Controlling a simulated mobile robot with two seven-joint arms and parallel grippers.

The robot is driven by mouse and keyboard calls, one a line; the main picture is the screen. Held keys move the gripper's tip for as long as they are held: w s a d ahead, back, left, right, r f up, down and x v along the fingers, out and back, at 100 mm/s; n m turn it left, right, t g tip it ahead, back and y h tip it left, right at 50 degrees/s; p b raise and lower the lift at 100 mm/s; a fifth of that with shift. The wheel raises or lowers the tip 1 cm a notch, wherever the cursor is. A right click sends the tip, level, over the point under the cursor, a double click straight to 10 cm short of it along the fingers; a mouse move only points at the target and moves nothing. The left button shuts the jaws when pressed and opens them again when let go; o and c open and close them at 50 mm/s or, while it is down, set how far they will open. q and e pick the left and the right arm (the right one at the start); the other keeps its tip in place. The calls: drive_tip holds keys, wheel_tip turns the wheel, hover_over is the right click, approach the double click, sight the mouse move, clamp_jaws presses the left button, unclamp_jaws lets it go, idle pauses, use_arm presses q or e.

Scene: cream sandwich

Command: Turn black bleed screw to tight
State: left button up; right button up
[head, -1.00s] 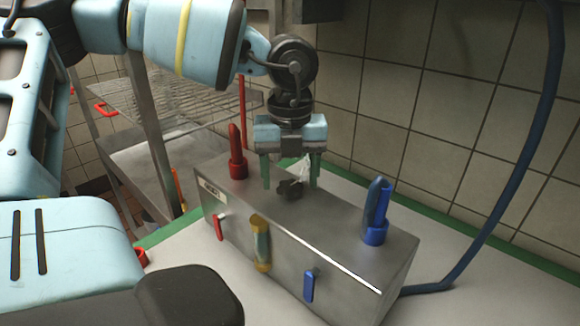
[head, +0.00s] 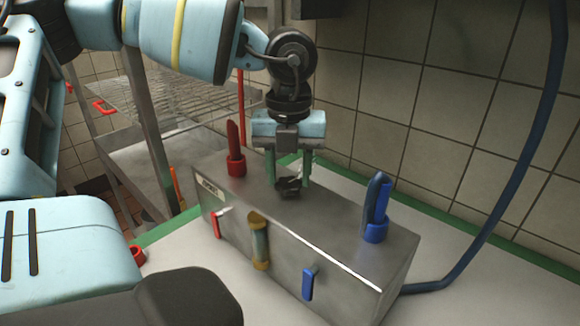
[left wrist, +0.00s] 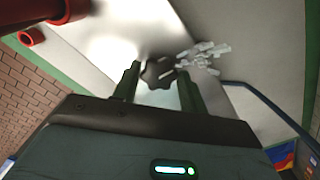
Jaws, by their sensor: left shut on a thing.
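The black bleed screw (head: 288,185) is a small lobed knob on top of the steel box (head: 330,228). My left gripper (head: 288,180) points straight down over it, with its green fingers closed in on either side of the knob. In the left wrist view the dark knob (left wrist: 158,73) sits between the two fingertips (left wrist: 159,78). The gripper is shut on the screw. Any mark showing the screw's tightness is not visible. My right gripper is not in view.
A red valve (head: 236,163) stands left of the gripper and a blue valve (head: 376,225) stands right. The box front carries a red lever (head: 216,224), a brass-ended sight tube (head: 260,243) and a blue lever (head: 309,284). A blue hose (head: 480,245) runs at right. The tiled wall is behind.

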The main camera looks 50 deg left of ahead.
use_arm(q)
drive_tip(key=m+b, duration=0.1)
drive_tip(key=m, duration=0.1)
drive_tip(key=shift+w+f+m, duration=0.1)
drive_tip(key=shift+m, duration=0.2)
drive_tip(key=m+b, duration=0.2)
drive_tip(key=m, duration=0.1)
drive_tip(key=shift+d+m, duration=0.15)
drive_tip(key=shift+m, duration=0.15)
drive_tip(key=m, duration=0.2)
drive_tip(key=shift+m+b, duration=0.3)
drive_tip(key=shift+b, duration=0.1)
drive_tip(key=m, duration=0.3)
drive_tip(key=shift+d+m+b, duration=0.15)
drive_tip(key=shift+m+b, duration=0.15)
drive_tip(key=m, duration=0.4)
drive_tip(key=shift+m, duration=0.3)
drive_tip(key=o, duration=1)
drive_tip(key=shift+c, duration=0.2)
